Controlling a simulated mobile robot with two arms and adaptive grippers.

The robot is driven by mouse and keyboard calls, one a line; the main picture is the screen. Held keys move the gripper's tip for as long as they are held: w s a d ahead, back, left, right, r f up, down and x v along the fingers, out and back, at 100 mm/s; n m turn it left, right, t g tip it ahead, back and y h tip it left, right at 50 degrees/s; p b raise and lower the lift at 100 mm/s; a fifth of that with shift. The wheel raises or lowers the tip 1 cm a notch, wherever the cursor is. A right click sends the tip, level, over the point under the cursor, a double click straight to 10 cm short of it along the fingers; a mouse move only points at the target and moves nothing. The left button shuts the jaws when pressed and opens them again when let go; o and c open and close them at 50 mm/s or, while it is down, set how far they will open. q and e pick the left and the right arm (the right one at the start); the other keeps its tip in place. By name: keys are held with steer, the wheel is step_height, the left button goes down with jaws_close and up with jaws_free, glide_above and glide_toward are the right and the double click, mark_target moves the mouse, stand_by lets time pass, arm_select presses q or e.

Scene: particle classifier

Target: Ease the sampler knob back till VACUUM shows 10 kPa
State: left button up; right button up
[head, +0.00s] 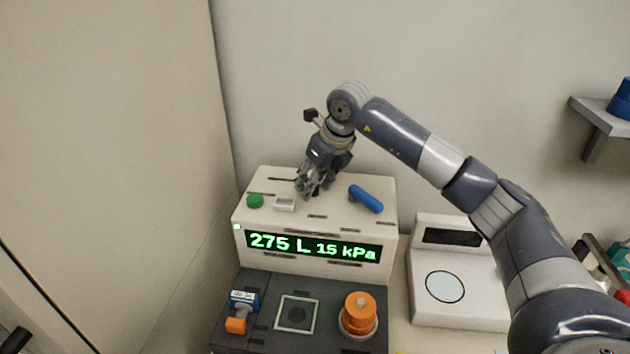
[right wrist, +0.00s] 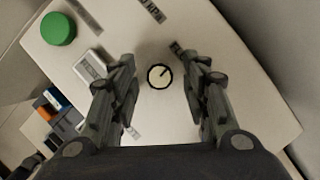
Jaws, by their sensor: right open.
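The sampler is a white box (head: 316,220) whose green display (head: 313,246) reads 275 L and 15 kPa. In the right wrist view a small round knob (right wrist: 159,76) with a dark rim and a pointer mark sits on its top face. My right gripper (head: 310,193) is over the top of the box. In the right wrist view its two fingers (right wrist: 158,72) are apart, one on each side of the knob, with gaps between them and it. In the head view the gripper hides the knob. My left gripper is not in view.
A white scale (head: 456,307) stands at right.

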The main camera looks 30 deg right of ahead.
steer(key=v, duration=1.2)
steer(key=shift+s+f, duration=0.1)
